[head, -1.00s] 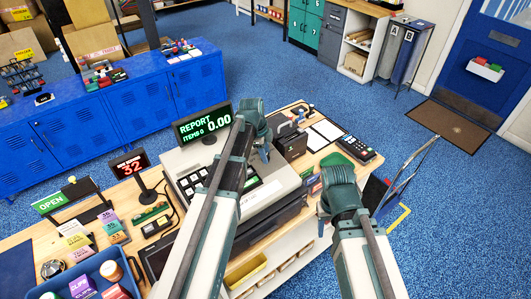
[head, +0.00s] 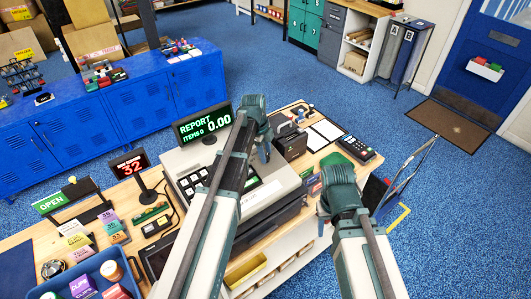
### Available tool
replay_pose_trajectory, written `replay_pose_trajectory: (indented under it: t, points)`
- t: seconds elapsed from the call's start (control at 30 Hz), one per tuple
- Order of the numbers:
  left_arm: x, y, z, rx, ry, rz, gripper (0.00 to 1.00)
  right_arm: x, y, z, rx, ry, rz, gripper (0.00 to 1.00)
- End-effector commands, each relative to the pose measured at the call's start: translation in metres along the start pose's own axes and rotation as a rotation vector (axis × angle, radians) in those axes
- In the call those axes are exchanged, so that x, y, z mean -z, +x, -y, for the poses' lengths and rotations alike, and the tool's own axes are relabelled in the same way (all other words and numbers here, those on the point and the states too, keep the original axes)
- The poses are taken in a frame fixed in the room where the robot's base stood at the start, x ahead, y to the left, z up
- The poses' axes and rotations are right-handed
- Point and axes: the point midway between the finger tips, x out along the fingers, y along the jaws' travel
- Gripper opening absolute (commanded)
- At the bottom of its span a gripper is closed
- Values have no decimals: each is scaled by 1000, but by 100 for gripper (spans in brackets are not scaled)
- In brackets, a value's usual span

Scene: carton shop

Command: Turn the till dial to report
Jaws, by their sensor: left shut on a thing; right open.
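The till (head: 268,190) stands on the wooden counter, with a grey-white body and dark keys. Its display (head: 203,123) reads REPORT, ITEMS 0 and 0.00 in green. The dial is hidden behind my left gripper and arm. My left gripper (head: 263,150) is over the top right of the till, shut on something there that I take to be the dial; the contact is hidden. My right gripper (head: 338,187) is open, right of the till near the counter's right edge, and its fingertips are hardly visible.
A card terminal (head: 356,149), a black box-shaped device (head: 291,142) and white paper sheets (head: 325,133) lie behind and right of the till. A red number display reading 32 (head: 129,164) and a blue tray (head: 95,279) stand to the left. Blue floor is open beyond the counter.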

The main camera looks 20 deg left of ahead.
Motion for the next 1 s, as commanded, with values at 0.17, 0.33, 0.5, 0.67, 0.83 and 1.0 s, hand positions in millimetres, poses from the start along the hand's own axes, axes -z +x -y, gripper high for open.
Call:
replay_pose_trajectory:
  t: [0.17, 0.33, 0.5, 0.67, 0.83, 1.0]
  points:
    - [0, 0, 0, 0, -1, 2, 63, 0, 0, 0, 0, 0, 0, 50]
    - [0, 0, 0, 0, -1, 1, 75, 0, 0, 0, 0, 0, 0, 50]
    - [0, 0, 0, 0, -1, 1, 75, 0, 0, 0, 0, 0, 0, 50]
    - [0, -4, 0, 0, -1, 1, 75, 0, -4, 0, 0, 0, 0, 50]
    - [0, -17, 0, 0, -2, 1, 75, -1, -17, -2, 0, -1, 1, 50]
    - [1, -39, 0, 0, -2, 1, 75, -3, -39, -4, 0, -3, 2, 50]
